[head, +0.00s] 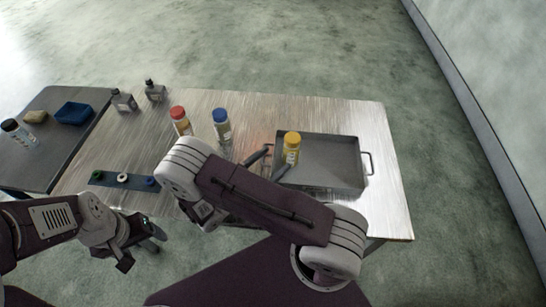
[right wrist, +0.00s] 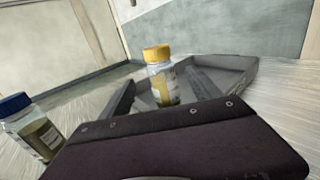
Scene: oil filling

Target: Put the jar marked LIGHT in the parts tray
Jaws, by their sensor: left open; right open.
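A jar with a yellow cap (head: 291,148) stands upright inside the grey parts tray (head: 340,142), near its left side. It also shows in the right wrist view (right wrist: 161,78). Its label is too small to read, so I cannot tell whether it says LIGHT. A red-capped jar (head: 181,122) and a blue-capped jar (head: 221,124) stand on the table left of the tray. My right gripper (head: 270,163) is open at the tray's left edge, its fingers pointing toward the yellow-capped jar. My left gripper (head: 142,249) is open and empty, low in front of the table.
Two grey bottles (head: 123,101) (head: 155,91) stand at the table's back left. A dark strip with rings (head: 122,179) lies near the front left. A side table holds a blue bin (head: 74,113), a sponge (head: 36,117) and a dark-capped bottle (head: 14,132).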

